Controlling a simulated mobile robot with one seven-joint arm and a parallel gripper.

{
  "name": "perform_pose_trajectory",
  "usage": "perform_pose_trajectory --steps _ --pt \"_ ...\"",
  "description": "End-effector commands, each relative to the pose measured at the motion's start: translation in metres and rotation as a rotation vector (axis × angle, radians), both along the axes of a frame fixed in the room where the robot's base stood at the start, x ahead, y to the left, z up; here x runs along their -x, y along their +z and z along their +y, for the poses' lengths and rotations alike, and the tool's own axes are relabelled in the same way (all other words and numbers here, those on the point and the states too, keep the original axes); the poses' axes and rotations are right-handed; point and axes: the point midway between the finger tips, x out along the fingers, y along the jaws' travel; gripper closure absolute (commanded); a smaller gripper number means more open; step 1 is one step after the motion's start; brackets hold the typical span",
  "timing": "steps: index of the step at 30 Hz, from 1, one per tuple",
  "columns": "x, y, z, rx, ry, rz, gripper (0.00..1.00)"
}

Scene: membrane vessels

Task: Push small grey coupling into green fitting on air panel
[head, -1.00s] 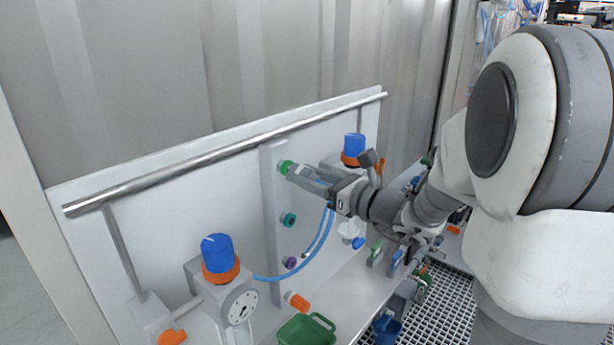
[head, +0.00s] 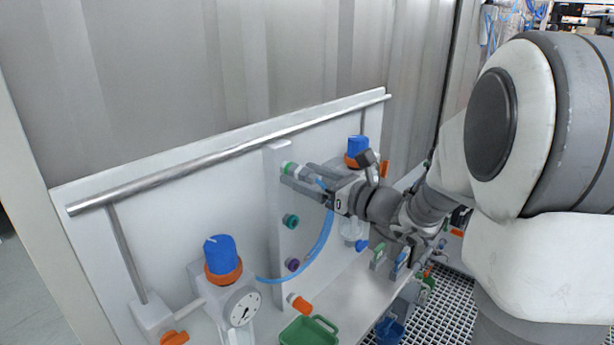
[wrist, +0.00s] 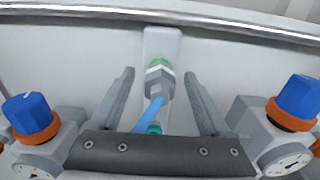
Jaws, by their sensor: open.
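The green fitting (head: 288,168) is the top one on the white upright strip of the air panel (head: 240,185). The wrist view shows it as a green ring (wrist: 160,65) at top centre. The small grey coupling (wrist: 159,82) is against the front of the green fitting, in line with it. A blue hose (wrist: 150,113) runs from the coupling down towards me. My gripper (wrist: 159,74) is open, with one finger on each side of the coupling and visible gaps between. In the head view, my gripper (head: 297,173) reaches the strip from the right. The fingers partly hide the coupling there.
A teal fitting (head: 291,221) and a purple fitting (head: 292,264) sit below on the strip. Blue-knobbed regulators stand to the left (head: 221,256) and right (head: 357,148). A metal rail (head: 230,152) crosses above. A green bin (head: 309,331) stands in front.

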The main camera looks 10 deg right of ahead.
Motion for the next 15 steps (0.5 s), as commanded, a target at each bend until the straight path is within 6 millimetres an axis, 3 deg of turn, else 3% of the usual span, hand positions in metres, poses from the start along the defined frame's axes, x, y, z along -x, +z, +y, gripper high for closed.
perform_pose_trajectory --steps 7,15 --pt "0.014 -0.001 -0.012 0.001 -0.003 -0.001 0.21" --pt "0.065 -0.001 -0.049 0.0 -0.006 -0.001 0.21"
